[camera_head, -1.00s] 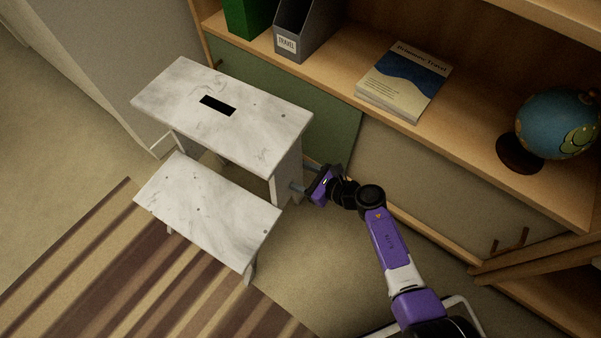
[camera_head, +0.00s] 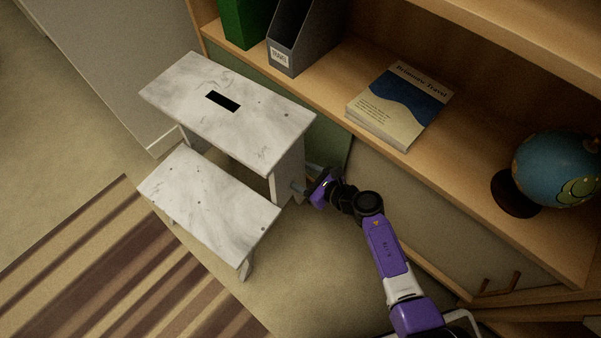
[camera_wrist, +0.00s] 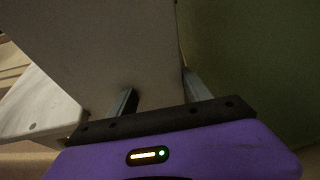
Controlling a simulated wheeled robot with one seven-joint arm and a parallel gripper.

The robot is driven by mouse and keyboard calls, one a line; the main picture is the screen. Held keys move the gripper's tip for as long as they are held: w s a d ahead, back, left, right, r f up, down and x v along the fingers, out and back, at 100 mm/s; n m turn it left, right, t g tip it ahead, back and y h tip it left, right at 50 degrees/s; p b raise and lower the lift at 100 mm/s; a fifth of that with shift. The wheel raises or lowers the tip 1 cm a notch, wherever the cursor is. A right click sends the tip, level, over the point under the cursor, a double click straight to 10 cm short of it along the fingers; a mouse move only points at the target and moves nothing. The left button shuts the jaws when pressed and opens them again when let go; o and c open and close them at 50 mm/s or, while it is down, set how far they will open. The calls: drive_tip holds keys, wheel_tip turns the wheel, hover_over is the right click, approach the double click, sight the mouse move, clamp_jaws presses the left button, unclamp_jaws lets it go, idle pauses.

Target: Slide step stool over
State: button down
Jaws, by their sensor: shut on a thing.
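The step stool (camera_head: 205,195) is white and marble-patterned, with two steps and a dark slot in its top. It stands upright on the floor, left of centre in the head view, close to the shelf unit. My gripper (camera_head: 306,178) is at the stool's right side, shut on its side panel. In the wrist view the panel (camera_wrist: 95,45) runs down between the two grey fingers of my gripper (camera_wrist: 160,96). The fingertips are hidden partly by the panel.
The wooden shelf unit (camera_head: 425,170) with a green door runs along the back and right. It holds files, books (camera_head: 400,105) and a globe (camera_head: 556,170). A striped rug (camera_head: 120,260) lies at lower left.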

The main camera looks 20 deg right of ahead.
drive_tip(key=shift+w+d+r, duration=0.2)
drive_tip(key=shift+w+d, duration=0.1)
drive_tip(key=shift+d, duration=0.1)
drive_tip(key=c, duration=0.6)
unclamp_jaws()
drive_tip(key=shift+o, duration=1)
drive_tip(key=shift+s+a+f, duration=0.15)
drive_tip(key=shift+a, duration=0.05)
drive_tip(key=shift+s, duration=0.15)
